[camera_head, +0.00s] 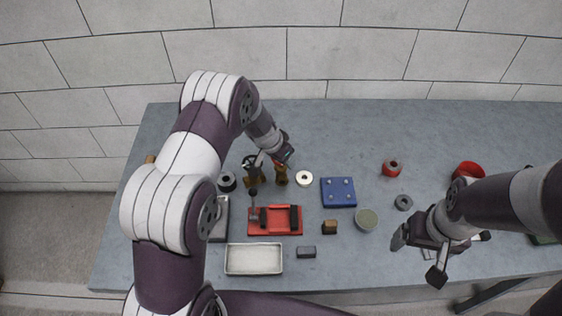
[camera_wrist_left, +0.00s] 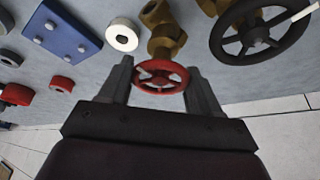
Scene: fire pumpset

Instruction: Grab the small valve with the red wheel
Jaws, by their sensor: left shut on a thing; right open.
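The small valve has a brass body (camera_head: 281,177) and a red wheel (camera_wrist_left: 161,77). It stands at the back left of the table in the head view, partly hidden by my left gripper (camera_head: 283,156). In the left wrist view the red wheel sits between the two fingers of my left gripper (camera_wrist_left: 160,78), which is shut on it. The brass body (camera_wrist_left: 166,42) extends beyond the wheel onto the table. My right gripper (camera_head: 419,257) is open and empty over the right front of the table.
A larger valve with a black wheel (camera_wrist_left: 260,34) stands close beside the small one. A white ring (camera_head: 304,178), blue plate (camera_head: 338,192) and red tray (camera_head: 273,230) lie nearby. An empty pale tray (camera_head: 254,259) is at the front. The table's back middle is clear.

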